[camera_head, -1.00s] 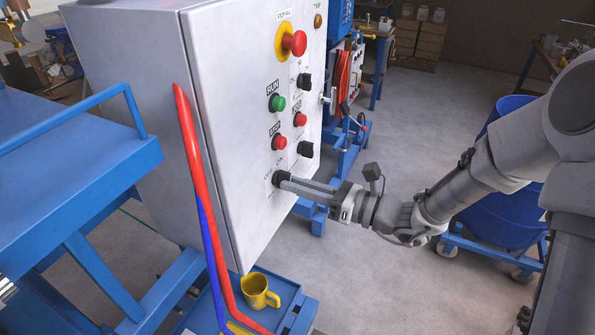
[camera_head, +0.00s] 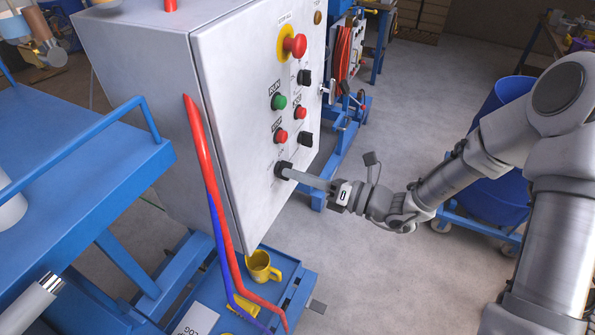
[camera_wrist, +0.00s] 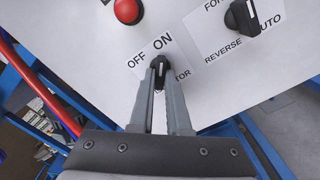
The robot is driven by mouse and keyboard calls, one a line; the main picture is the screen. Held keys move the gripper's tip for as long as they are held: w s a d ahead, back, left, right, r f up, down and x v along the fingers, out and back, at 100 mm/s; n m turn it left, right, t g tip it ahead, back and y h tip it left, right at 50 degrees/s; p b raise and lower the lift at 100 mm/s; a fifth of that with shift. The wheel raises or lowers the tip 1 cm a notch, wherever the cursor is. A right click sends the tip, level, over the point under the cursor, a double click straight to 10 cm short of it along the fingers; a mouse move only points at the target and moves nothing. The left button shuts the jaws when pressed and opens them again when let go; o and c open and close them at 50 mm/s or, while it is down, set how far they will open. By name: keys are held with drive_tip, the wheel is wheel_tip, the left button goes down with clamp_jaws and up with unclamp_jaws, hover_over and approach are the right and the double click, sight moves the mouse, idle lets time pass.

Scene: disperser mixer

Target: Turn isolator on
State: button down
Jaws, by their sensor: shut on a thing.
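The isolator knob (camera_head: 281,168) is a small black rotary switch at the lower left of the grey control box's front panel (camera_head: 235,80). In the wrist view the knob (camera_wrist: 159,64) sits by a label reading OFF and ON, the rest partly covered by my fingers. My gripper (camera_wrist: 160,72) is shut on the knob, with one finger on each side. In the head view my gripper (camera_head: 290,173) reaches the knob from the right. The knob's white pointer mark points roughly up toward ON in the wrist view; its exact angle is partly hidden by the fingertips.
A FORWARD/REVERSE/AUTO selector (camera_wrist: 241,17) and a red button (camera_wrist: 127,10) are close above the knob. A red emergency stop (camera_head: 295,46) is higher up. A yellow mug (camera_head: 262,267) is below.

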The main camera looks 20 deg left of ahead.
idle(0.3)
drive_tip(key=c, duration=0.9)
unclamp_jaws()
drive_tip(key=d+b, duration=0.1)
drive_tip(key=d, duration=0.4)
drive_tip(key=s+d+b, duration=0.1)
drive_tip(key=d, duration=1.1)
drive_tip(key=shift+s+d+b, duration=0.15)
drive_tip(key=shift+s+b, duration=0.1)
drive_tip(key=shift+b, duration=0.15)
